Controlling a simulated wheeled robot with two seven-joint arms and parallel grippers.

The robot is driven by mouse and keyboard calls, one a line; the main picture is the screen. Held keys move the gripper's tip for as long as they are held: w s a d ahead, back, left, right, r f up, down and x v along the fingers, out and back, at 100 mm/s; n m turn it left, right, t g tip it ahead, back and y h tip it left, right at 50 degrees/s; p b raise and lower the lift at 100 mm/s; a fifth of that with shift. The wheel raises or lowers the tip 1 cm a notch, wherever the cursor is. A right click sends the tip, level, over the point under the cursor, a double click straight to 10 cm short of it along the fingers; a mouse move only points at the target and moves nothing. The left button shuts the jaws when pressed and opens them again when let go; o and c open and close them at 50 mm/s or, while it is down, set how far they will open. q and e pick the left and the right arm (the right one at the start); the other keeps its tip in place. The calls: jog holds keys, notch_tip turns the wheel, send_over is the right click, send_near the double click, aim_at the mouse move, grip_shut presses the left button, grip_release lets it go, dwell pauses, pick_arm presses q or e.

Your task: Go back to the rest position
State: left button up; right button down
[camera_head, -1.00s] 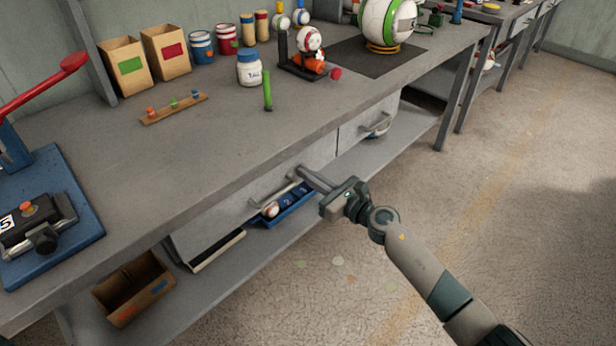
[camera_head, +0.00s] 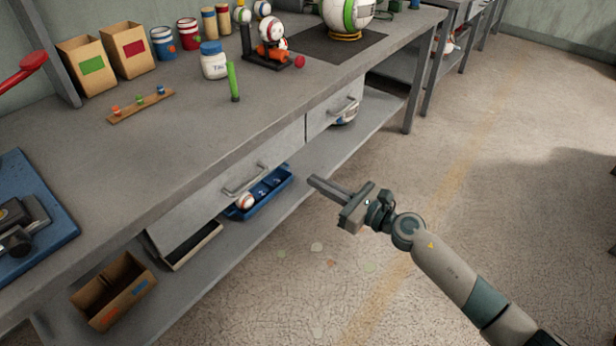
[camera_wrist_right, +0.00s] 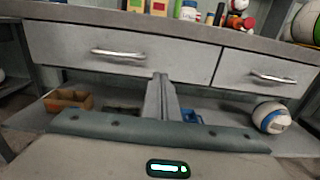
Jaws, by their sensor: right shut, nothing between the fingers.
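My right gripper (camera_head: 318,185) is shut and empty. It hangs in the air in front of the workbench, to the right of the wide drawer's handle (camera_head: 246,181) and apart from it. In the right wrist view my shut fingers (camera_wrist_right: 162,98) point toward the bench front, with the wide drawer (camera_wrist_right: 120,52) and the smaller drawer (camera_wrist_right: 268,76) behind them. Both drawers look closed there. My left gripper is in neither current view.
The workbench top (camera_head: 180,150) carries paper bins, cans, a white jar (camera_head: 214,62) and a blue press base (camera_head: 30,215). The lower shelf holds a cardboard box (camera_head: 113,290) and a blue tray (camera_head: 262,195) with a ball. The floor (camera_head: 480,170) to the right is clear.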

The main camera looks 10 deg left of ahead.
jog(key=shift+s+d, duration=0.2)
jog(key=shift+d, duration=0.05)
dwell(0.4)
